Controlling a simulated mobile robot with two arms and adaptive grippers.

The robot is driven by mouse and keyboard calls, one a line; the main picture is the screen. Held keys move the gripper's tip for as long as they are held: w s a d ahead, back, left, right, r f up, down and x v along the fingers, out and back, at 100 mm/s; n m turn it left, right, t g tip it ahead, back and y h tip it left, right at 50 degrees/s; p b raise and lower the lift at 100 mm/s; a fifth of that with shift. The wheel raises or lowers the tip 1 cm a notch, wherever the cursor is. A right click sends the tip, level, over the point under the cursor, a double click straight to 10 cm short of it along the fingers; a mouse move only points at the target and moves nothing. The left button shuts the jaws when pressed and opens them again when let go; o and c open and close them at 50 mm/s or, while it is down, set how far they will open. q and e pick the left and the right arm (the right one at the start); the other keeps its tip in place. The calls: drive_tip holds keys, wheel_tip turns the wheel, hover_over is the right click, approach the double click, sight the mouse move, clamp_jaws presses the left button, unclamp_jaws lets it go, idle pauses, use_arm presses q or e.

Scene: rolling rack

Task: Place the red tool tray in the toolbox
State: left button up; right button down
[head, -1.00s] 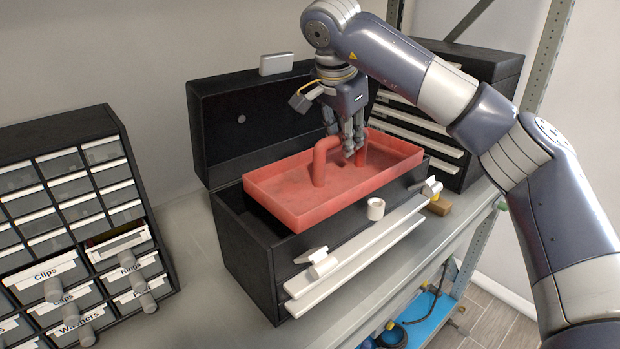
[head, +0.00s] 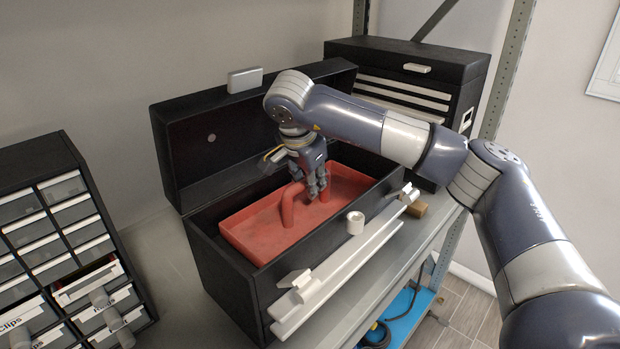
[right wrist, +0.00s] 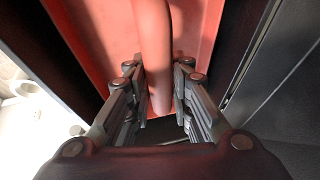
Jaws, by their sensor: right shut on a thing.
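The red tool tray (head: 262,237) sits inside the open black toolbox (head: 225,278), its rim at about the level of the toolbox's top edge. Its floor and arched handle show. My right gripper (head: 317,190) is over the tray, shut on the handle. In the right wrist view the fingers (right wrist: 160,100) stand on both sides of the red handle (right wrist: 153,45). Whether the tray rests on the toolbox's inside cannot be told. The middle of the handle is hidden by the fingers. My left gripper is not in view.
The toolbox lid (head: 215,130) stands open behind the tray. A cabinet of small drawers (head: 60,235) is at the left. A second black tool chest (head: 440,62) stands behind at the right.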

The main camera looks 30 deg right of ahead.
drive_tip(key=shift+d+f, duration=0.1)
drive_tip(key=shift+f, duration=0.15)
drive_tip(key=c, duration=1.7)
unclamp_jaws()
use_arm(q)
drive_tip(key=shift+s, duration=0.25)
use_arm(e)
drive_tip(key=shift+o, duration=1.3)
drive_tip(key=shift+s, duration=0.1)
drive_tip(key=shift+r, duration=0.35)
use_arm(q)
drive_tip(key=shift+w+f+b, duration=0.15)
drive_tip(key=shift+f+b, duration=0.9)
drive_tip(key=shift+b, duration=0.2)
use_arm(e)
drive_tip(key=v, duration=1.1)
drive_tip(key=shift+s+r, duration=0.15)
